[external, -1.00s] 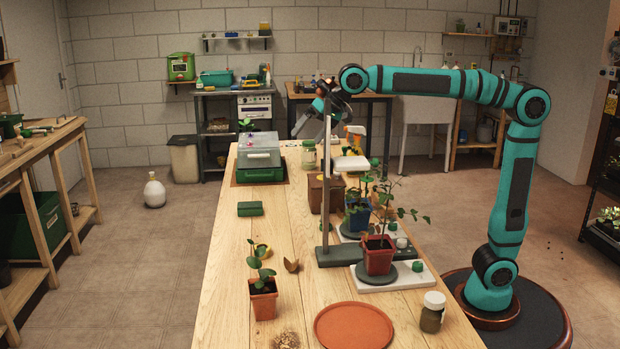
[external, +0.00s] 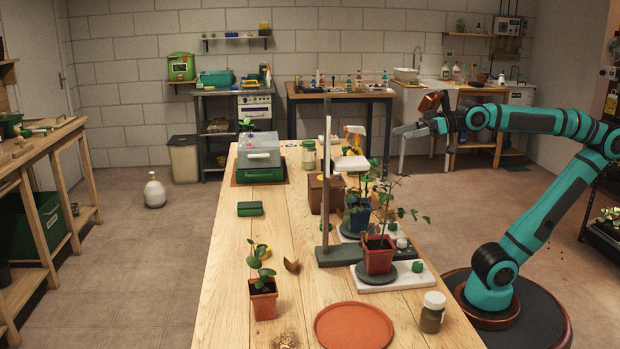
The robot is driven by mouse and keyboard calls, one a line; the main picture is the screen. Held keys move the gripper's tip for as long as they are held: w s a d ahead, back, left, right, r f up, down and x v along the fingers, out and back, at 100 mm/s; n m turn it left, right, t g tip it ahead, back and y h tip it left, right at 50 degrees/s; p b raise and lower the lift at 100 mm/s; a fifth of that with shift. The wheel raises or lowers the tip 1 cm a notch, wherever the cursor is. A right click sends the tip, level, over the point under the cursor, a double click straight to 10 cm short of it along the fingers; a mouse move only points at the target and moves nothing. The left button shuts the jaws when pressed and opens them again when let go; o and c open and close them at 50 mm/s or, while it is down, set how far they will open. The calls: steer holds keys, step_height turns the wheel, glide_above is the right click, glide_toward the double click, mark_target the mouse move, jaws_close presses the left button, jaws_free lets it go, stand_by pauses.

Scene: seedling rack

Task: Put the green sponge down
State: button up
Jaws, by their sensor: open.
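The green sponge (external: 250,208) lies flat on the left part of the wooden table (external: 228,255), in front of the clear-lidded green box. Nothing holds it. My gripper (external: 398,131) is high at the right side of the table, well away from the sponge, with its fingers pointing left. It is open and I see nothing in it.
A clear-lidded box (external: 258,153) stands behind the sponge. A thin upright post (external: 326,180), potted plants (external: 377,258) and a spray bottle stand at the table's right middle. A terracotta saucer (external: 353,327) and a jar (external: 432,312) are at the front. Table around the sponge is clear.

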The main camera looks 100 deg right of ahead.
steer(key=s+a+f+n+t, duration=0.1)
steer(key=s+f+n+t, duration=0.1)
steer(key=s, duration=0.5)
steer(key=shift+s+f+y, duration=0.25)
steer(key=shift+f+y, duration=0.05)
steer(key=shift+f, duration=0.05)
